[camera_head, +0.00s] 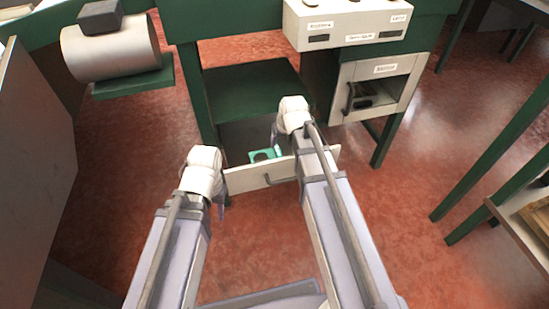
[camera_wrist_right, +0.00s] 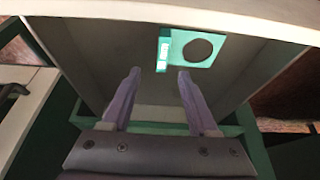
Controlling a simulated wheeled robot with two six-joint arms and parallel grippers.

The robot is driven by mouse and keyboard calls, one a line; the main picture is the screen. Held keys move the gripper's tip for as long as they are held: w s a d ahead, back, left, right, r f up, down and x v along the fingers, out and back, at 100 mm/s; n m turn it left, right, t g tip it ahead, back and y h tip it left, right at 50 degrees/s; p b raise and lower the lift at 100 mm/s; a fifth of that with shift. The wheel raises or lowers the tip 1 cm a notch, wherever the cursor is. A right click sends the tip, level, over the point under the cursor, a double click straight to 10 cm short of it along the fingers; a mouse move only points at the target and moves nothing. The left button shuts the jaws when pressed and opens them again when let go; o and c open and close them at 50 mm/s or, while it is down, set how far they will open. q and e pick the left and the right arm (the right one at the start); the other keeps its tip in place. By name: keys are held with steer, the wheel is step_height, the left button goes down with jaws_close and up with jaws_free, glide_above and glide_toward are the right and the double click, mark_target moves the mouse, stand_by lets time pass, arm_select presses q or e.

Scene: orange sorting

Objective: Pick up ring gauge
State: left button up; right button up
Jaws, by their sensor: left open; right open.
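The ring gauge, a flat teal plate with a round hole (camera_head: 258,156), lies inside the open drawer (camera_head: 245,181). In the right wrist view the ring gauge (camera_wrist_right: 178,44) lies near the drawer's front wall (camera_wrist_right: 240,17), with a pale strip along one edge. My right gripper (camera_head: 277,142) is over the drawer. In its wrist view the fingers (camera_wrist_right: 159,74) are apart with nothing between them, and their tips point toward the plate's pale edge. My left gripper (camera_head: 222,197) is open beside the left end of the drawer front, outside the drawer; its fingers are partly hidden.
A green workbench (camera_head: 240,22) stands behind, with a green shelf (camera_head: 255,88) above the drawer. A labelled white box (camera_head: 352,24) and an open-fronted compartment (camera_head: 405,87) are at right. A metal cylinder (camera_head: 105,50) sits at upper left.

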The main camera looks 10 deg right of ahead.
mark_target(278, 150)
steer(key=shift+s+a+b+x, duration=0.1)
steer(key=shift+b+x, duration=1.8)
steer(key=shift+x, duration=0.1)
steer(key=shift+s+a+b+x, duration=0.15)
steer(key=shift+b+x, duration=1.7)
steer(key=shift+x, duration=0.1)
steer(key=shift+c, duration=0.2)
jaws_close()
